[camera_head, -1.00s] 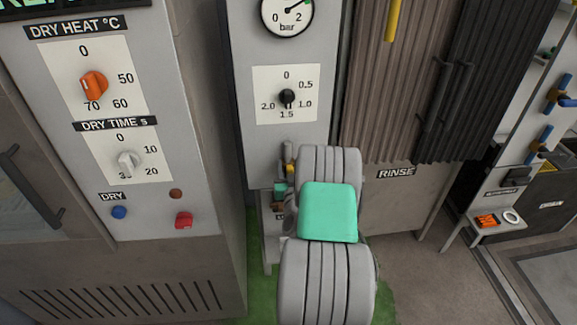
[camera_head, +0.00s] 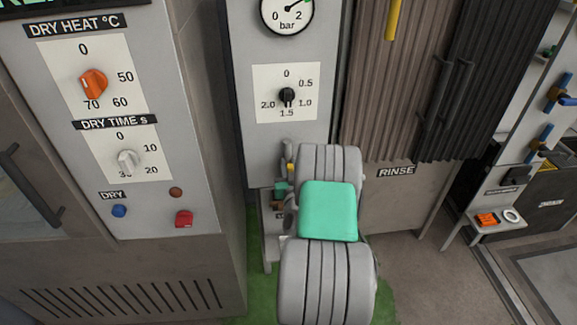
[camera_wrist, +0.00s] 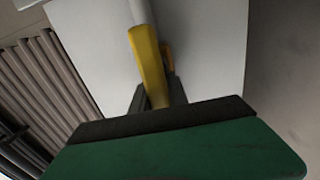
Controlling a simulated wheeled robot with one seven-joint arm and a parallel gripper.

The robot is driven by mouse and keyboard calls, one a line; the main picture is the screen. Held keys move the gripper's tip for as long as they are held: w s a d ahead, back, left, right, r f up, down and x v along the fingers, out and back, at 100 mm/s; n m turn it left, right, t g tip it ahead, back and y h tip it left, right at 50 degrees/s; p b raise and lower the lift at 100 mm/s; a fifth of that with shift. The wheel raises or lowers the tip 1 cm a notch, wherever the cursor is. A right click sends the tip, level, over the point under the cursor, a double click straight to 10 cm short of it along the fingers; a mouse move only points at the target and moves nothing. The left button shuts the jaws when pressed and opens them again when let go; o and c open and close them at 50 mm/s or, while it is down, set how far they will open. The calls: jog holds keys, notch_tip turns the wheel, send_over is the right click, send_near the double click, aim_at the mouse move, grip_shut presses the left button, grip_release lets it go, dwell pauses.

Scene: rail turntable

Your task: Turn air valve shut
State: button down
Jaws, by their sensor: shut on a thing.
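The yellow air valve lever (camera_wrist: 150,65) stands in the wrist view, in front of a pale grey panel, with a light grey pipe (camera_wrist: 138,12) at its upper end. My gripper (camera_wrist: 158,95) has its dark fingers closed on the lower end of the lever. In the head view only a small yellow piece (camera_head: 290,167) shows beside a grey fitting, just left of my arm. My arm hides most of the gripper and valve there. The bar gauge (camera_head: 287,12) above has its needle pointing up and right, near a green mark.
A black pressure knob (camera_head: 287,96) sits on a white dial plate above my arm. The dryer panel (camera_head: 190,60) stands close on the left. Brown ribbed curtains (camera_head: 395,90) and the rinse cabinet (camera_head: 390,205) are on the right. A small grey shelf (camera_head: 498,222) stands further right.

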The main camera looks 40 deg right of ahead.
jog(key=shift+m, duration=0.3)
jog(key=m+b, duration=0.1)
jog(key=m, duration=0.1)
jog(key=m+b, duration=0.1)
jog(key=m, duration=0.1)
jog(key=shift+s+d+f+b, duration=0.2)
jog(key=shift+s+d+b, duration=0.1)
jog(key=shift+d, duration=0.1)
jog(key=shift+s+d+f+m+b, duration=0.2)
jog(key=shift+f+m+b, duration=0.15)
jog(key=shift+m, duration=1.9)
jog(key=shift+s+d+f+m+b, duration=0.1)
jog(key=shift+d+f+m+b, duration=0.2)
jog(key=shift+m, duration=1.9)
jog(key=shift+s+d+f+m+b, duration=0.15)
jog(key=shift+f+m, duration=0.25)
jog(key=shift+m, duration=1.85)
jog(key=c, duration=1.3)
grip_release()
jog(key=shift+a, duration=0.1)
